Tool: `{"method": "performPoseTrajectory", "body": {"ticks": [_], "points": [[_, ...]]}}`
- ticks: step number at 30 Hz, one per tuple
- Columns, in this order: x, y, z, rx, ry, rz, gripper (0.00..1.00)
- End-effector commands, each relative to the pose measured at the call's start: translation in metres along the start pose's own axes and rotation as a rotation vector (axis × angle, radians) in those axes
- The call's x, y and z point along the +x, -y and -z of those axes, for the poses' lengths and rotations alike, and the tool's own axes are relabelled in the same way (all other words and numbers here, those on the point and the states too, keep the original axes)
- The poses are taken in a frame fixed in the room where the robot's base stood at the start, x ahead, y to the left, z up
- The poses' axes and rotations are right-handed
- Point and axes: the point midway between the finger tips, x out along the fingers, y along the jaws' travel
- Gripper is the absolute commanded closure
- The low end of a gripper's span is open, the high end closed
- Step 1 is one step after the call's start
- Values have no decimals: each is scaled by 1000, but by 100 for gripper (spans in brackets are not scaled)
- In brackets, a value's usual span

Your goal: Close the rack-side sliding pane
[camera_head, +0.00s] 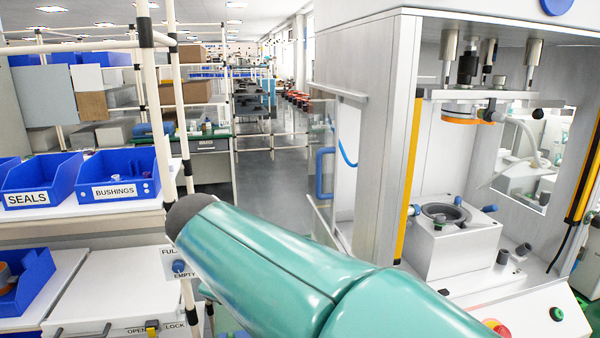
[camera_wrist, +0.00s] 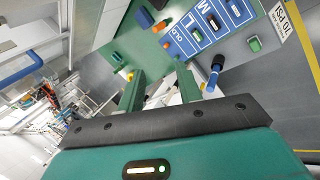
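The clear rack-side pane (camera_head: 321,125) is on the left flank of the white press in the head view. It carries a blue bar handle (camera_head: 322,174). The side opening (camera_head: 349,150) to its right looks uncovered. My teal arm hides the pane's lower part and track. My gripper (camera_wrist: 160,88) shows in the wrist view, with two green fingers apart and nothing seen between them. The head view does not show the fingers. A blue bar (camera_wrist: 22,72) lies at the left of the wrist view, away from the fingers; I cannot tell if it is the pane handle.
A rack with blue bins (camera_head: 117,174) stands left in the head view, with a white post (camera_head: 181,110) near my arm. A control panel with coloured buttons (camera_head: 545,315) fronts the press. The wrist view shows a labelled board (camera_wrist: 205,28) and blue-handled lever (camera_wrist: 214,72) beyond the fingers.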

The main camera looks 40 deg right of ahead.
Motion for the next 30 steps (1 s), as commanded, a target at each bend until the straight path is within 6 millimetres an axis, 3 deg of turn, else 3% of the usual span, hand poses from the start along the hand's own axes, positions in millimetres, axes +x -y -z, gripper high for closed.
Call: {"method": "performPoseTrajectory", "body": {"ticks": [8, 18, 24, 30], "points": [[21, -98, 18, -304, 280, -139, 65], [52, -221, 51, -685, 750, -239, 65], [71, -274, 71, -851, 1051, -237, 65], [81, -300, 84, -933, 1247, -215, 65]]}}
